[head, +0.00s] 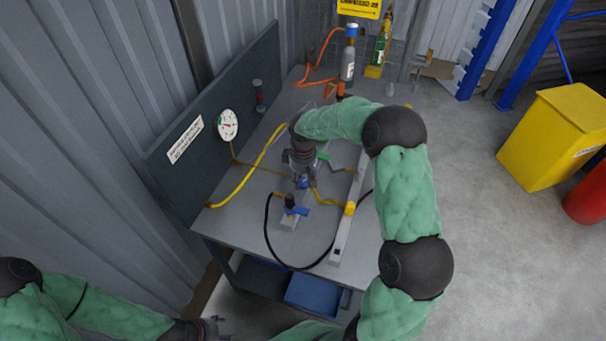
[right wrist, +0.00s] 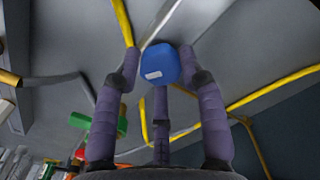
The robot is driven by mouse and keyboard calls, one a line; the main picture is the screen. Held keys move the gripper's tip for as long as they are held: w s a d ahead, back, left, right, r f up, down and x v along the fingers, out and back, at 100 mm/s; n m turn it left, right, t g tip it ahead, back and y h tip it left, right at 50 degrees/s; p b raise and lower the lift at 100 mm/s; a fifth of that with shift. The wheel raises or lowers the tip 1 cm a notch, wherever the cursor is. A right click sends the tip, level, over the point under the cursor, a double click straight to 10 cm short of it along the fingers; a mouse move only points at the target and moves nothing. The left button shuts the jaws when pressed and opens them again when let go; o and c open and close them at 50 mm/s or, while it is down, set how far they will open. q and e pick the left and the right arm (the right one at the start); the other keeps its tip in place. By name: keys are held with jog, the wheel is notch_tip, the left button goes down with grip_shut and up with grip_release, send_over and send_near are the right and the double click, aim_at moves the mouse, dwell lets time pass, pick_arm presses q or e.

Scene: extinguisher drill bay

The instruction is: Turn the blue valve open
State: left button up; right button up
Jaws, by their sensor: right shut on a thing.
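The blue valve's knob (right wrist: 160,64), with a white mark on top, sits between the fingers of my right gripper (right wrist: 160,75) in the right wrist view. The fingers close around its sides. In the head view my right gripper (head: 302,176) points down over the bench, and a bit of the blue knob (head: 303,184) shows under it. The gripper hides most of the valve, so its turn position cannot be told. My left gripper (head: 213,326) is at the bottom edge, away from the bench, only partly in view.
A grey bench (head: 235,228) carries yellow and black hoses. A gauge (head: 228,125) is on the back panel. Bottles stand at the far end.

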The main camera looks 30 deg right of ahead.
aim_at(305, 182)
jog(key=n+p, duration=0.1)
jog(key=n, duration=0.2)
jog(key=n+p, duration=0.1)
jog(key=shift+s+a+f+n+p, duration=0.1)
jog(key=shift+s+f+n+p, duration=0.2)
jog(key=shift+s+p, duration=0.1)
jog(key=shift+n+p, duration=0.75)
jog(key=shift+n, duration=0.65)
jog(key=o, duration=1.1)
jog(key=shift+d, duration=0.2)
jog(key=shift+w+d+r, duration=0.1)
jog(key=shift+d, duration=0.05)
jog(key=shift+w+r, duration=0.1)
jog(key=shift+r, duration=0.05)
jog(key=shift+w+r, duration=0.1)
jog(key=shift+r, duration=0.25)
notch_tip(305, 182, up, 11)
jog(key=shift+r, duration=0.1)
